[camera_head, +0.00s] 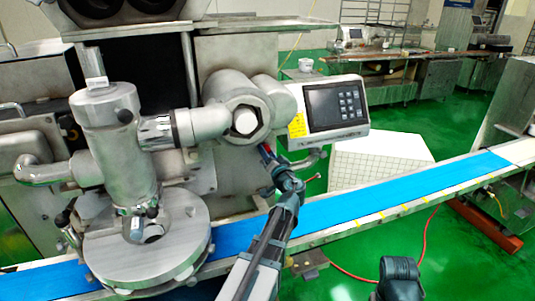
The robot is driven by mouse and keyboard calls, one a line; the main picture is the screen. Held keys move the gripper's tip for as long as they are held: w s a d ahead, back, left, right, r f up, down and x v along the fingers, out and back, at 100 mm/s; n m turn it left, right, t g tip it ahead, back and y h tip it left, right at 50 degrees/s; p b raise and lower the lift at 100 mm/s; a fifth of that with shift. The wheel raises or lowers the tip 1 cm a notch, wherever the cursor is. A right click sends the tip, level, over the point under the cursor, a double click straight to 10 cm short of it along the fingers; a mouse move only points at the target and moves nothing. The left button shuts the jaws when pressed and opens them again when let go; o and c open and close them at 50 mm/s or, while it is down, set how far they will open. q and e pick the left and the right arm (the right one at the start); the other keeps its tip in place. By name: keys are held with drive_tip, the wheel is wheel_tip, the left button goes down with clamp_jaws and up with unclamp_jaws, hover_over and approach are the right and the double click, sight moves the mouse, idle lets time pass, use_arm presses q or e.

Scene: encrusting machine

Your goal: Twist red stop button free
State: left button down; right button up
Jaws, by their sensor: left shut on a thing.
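My left arm reaches up from the bottom middle to the machine's front, below the grey control panel (335,105). My left gripper (267,157) is at the small red stop button (267,148), with its jaws shut on it. Only a little red shows between the dark fingers, and most of the button is hidden by them. How far the button is turned cannot be seen. A dark part of my right arm stands at the bottom right, and my right gripper does not show.
The metal encrusting head (120,150) and its round plate (150,255) stand at the left. A blue conveyor belt (400,187) runs beneath my left arm toward the upper right. A yellow label (297,125) is beside the panel. Green floor is open at the lower right.

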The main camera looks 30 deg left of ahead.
use_arm(q)
drive_tip(key=shift+w+a+m, duration=0.15)
drive_tip(key=shift+m, duration=0.95)
drive_tip(key=c, duration=0.8)
unclamp_jaws()
drive_tip(key=o, duration=0.5)
drive_tip(key=shift+a, duration=0.1)
drive_tip(key=shift+c, duration=0.2)
drive_tip(key=v, duration=1.4)
drive_tip(key=shift+w, duration=0.1)
